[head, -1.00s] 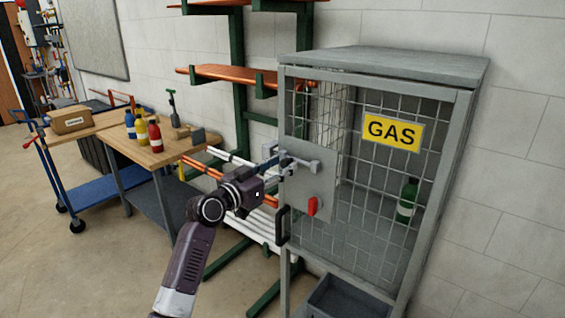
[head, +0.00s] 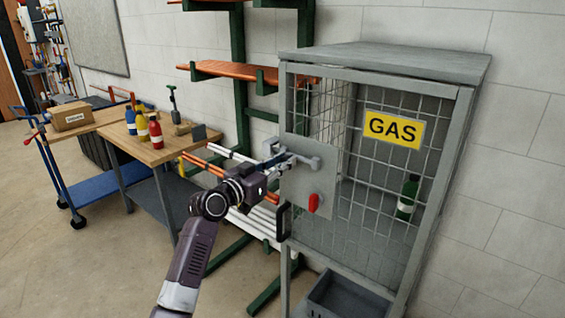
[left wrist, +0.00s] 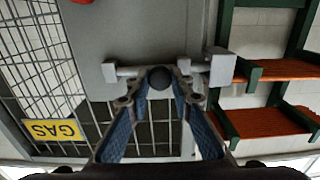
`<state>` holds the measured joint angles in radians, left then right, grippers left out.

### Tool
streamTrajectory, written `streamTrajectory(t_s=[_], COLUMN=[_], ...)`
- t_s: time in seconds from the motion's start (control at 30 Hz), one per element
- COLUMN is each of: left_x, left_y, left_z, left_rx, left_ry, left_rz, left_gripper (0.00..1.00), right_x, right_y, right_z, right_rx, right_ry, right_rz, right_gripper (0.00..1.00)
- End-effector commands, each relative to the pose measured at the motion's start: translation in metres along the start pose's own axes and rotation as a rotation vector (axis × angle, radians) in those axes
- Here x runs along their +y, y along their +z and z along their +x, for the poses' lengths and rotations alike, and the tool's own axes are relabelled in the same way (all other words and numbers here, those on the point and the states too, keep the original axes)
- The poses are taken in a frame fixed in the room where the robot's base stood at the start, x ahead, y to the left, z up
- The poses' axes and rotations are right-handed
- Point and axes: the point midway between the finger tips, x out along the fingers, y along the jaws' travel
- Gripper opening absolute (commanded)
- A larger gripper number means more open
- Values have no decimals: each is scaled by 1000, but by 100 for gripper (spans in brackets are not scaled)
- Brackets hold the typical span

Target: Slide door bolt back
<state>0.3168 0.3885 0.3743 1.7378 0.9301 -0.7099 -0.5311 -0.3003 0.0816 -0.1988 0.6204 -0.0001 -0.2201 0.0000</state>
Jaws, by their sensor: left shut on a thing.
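The grey door bolt (head: 303,160) sits on the metal plate (head: 306,186) at the left of the gas cabinet's mesh door. In the left wrist view, which is upside down, the bolt's rod (left wrist: 130,71) runs sideways between a bracket at left and a grey block (left wrist: 222,67) at right. My left gripper (head: 284,160) reaches the bolt from the left. Its fingers close around a dark round knob (left wrist: 159,78) on the rod. Whether the rod's end sits inside the block is hard to tell. The door appears closed. My right gripper is out of view.
A red latch (head: 313,203) and a dark handle (head: 283,222) sit below the bolt. A green bottle (head: 407,196) stands inside the cabinet (head: 385,62). A green rack (head: 242,80) and a workbench (head: 158,152) with bottles stand at left. Open floor lies in front.

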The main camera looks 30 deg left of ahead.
Motion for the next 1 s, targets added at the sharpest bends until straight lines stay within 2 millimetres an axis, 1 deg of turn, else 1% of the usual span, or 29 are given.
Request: streamTrajectory(t_s=[0.07,0.2,0.3,0.4,0.63,0.67,0.7,0.8,1.0], left_x=[9,35,47,51,52,52,51,51,50], left_y=[-1,-1,0,1,1,1,1,1,1], left_z=[0,1,0,0,0,0,0,0,0], left_rx=[-4,-6,-4,-3,-2,-2,-2,-2,-1], left_ry=[2,4,4,3,5,6,5,4,2], left_rz=[1,2,0,0,-1,-2,-2,-1,0], left_gripper=[0,0,0,0,0,24,28,38,38], right_x=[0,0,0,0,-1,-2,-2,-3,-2], right_y=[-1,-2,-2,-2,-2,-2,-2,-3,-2], right_z=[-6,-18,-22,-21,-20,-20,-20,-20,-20], right_rx=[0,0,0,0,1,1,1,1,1], right_ry=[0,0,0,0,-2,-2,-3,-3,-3], right_rz=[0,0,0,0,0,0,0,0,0], right_gripper=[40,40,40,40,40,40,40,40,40])
